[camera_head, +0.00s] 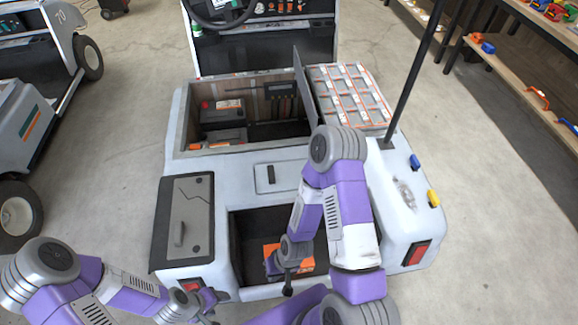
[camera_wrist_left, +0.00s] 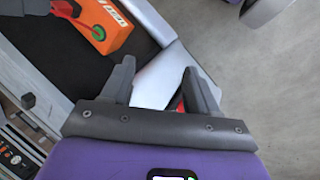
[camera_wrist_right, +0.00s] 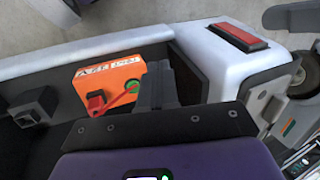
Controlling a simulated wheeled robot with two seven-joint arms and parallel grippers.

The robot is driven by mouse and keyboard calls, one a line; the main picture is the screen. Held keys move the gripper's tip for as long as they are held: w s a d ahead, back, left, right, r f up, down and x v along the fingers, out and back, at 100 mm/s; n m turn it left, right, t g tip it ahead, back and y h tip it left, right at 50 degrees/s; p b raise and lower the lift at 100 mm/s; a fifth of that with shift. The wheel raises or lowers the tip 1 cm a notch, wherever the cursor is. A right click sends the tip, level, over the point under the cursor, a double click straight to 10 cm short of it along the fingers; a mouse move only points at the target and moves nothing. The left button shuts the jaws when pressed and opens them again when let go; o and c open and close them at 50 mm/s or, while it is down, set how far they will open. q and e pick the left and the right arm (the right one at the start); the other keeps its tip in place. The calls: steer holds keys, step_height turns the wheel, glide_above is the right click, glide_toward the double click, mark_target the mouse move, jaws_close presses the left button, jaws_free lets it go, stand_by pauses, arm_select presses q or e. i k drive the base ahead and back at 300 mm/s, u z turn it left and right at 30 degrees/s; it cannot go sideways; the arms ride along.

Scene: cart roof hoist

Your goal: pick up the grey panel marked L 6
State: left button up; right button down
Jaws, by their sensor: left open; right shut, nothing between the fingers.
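A grey panel (camera_head: 185,218) with a bar handle lies on the left rear of the white cart. Another thin grey panel (camera_head: 305,88) stands on edge beside the open top bay. I cannot read L 6 on either one. My left gripper (camera_head: 205,316) is low at the cart's rear left corner, apart from the lying panel. In the left wrist view (camera_wrist_left: 160,82) its fingers are wide apart and empty. My right gripper (camera_head: 287,288) is at the rear recess near an orange box (camera_head: 272,262). In the right wrist view (camera_wrist_right: 180,85) its fingers are together and empty.
The orange box, with red and green parts, shows in the right wrist view (camera_wrist_right: 110,85). The open top bay (camera_head: 250,105) holds dark boxes. A black post (camera_head: 410,80) rises at the cart's right. A shelf (camera_head: 520,70) stands far right.

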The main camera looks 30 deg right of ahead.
mark_target(282, 176)
steer(key=k, duration=1)
steer(key=u, duration=1.7)
steer(key=i, duration=1.25)
steer(key=z, duration=2.6)
steer(key=i, duration=0.5)
steer(key=z, duration=0.1)
